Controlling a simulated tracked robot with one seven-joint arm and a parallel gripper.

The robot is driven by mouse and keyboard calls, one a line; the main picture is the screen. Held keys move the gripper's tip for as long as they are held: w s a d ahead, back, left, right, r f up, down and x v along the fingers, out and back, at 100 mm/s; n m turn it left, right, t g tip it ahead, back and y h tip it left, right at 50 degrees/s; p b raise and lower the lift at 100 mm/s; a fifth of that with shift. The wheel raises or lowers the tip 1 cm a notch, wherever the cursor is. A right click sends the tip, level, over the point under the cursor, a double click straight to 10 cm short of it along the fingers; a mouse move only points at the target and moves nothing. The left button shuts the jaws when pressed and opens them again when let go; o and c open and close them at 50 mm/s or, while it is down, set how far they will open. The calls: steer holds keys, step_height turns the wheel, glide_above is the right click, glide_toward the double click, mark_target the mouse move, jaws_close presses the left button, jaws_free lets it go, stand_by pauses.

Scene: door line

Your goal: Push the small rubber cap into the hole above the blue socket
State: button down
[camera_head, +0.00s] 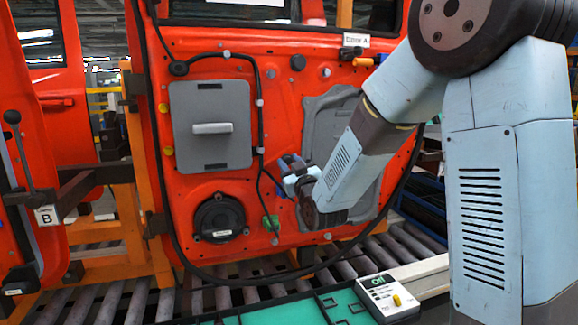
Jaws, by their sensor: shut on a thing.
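My gripper (291,176) is close to the face of the orange-red door panel (285,105), right of the black cable and left of the grey plate's lower part. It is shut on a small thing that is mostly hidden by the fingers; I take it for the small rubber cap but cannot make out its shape. A small blue part (290,161) shows at the fingertips. I cannot tell whether it is the blue socket or part of my gripper. The hole above the socket cannot be made out, nor whether the held thing touches the panel.
A grey cover with a handle (211,127), a round black speaker (219,218) and a green connector (270,223) are on the door. A black cable (262,110) hangs close to my gripper. Rollers, a green tray (290,312) and a switch box (388,297) lie below.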

steer(key=shift+w+a, duration=0.15)
steer(key=shift+w, duration=0.3)
steer(key=shift+w+r, duration=0.25)
steer(key=shift+r, duration=0.1)
stand_by(0.9)
steer(key=shift+a+r, duration=0.1)
steer(key=shift+a, duration=0.05)
stand_by(0.6)
steer(key=shift+w, duration=0.15)
stand_by(1.5)
steer(key=shift+s+f, duration=0.25)
stand_by(0.4)
steer(key=shift+f, duration=0.2)
steer(key=shift+s+d, duration=0.25)
steer(key=shift+s, duration=0.2)
steer(key=c, duration=0.7)
jaws_free()
steer(key=shift+s, duration=0.1)
